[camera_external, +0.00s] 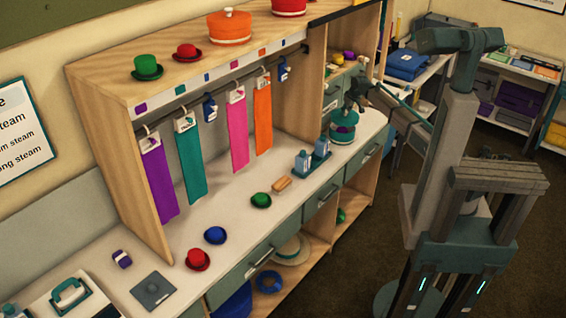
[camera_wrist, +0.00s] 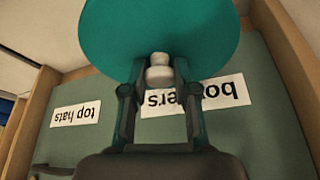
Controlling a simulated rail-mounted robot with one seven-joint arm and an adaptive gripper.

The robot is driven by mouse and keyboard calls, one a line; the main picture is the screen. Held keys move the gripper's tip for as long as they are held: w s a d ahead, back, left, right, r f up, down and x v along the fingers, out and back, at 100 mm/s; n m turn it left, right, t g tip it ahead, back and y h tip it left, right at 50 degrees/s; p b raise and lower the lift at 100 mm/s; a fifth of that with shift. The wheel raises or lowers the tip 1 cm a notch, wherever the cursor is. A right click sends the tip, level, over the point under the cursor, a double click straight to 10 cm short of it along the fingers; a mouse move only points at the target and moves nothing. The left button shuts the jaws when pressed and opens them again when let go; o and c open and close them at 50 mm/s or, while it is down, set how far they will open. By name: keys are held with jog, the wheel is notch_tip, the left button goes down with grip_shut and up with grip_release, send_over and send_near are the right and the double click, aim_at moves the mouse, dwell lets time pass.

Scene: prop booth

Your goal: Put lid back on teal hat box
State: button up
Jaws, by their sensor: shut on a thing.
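My gripper (camera_external: 354,99) is at the far right end of the counter, shut on the pale knob of the teal lid (camera_external: 344,114). In the wrist view, my gripper (camera_wrist: 160,75) has its two fingers closed on the knob, and the round teal lid (camera_wrist: 155,25) fills the top of the picture. The teal hat box (camera_external: 342,138) stands on the counter just below the lid. Something purple (camera_external: 342,129) shows between lid and box, so the lid appears raised off it. The wrist view does not show the box.
A blue bottle tray (camera_external: 322,160) stands left of the box. Small hats, including a green one (camera_external: 261,200), lie along the counter. The shelf unit with hanging ribbons (camera_external: 190,160) stands behind. Signs reading "top hats" (camera_wrist: 75,114) and "bowlers" (camera_wrist: 225,93) show in the wrist view.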

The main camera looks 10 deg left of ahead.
jog(key=shift+a, duration=0.4)
jog(key=shift+f+n, duration=0.1)
jog(key=shift+n, duration=0.2)
jog(key=shift+s+f, duration=0.1)
jog(key=shift+f, duration=0.2)
jog(key=shift+f+b, duration=1.6)
jog(key=shift+f, duration=1.15)
jog(key=shift+d+f, duration=0.1)
jog(key=shift+f, duration=0.05)
jog(key=o, duration=1.6)
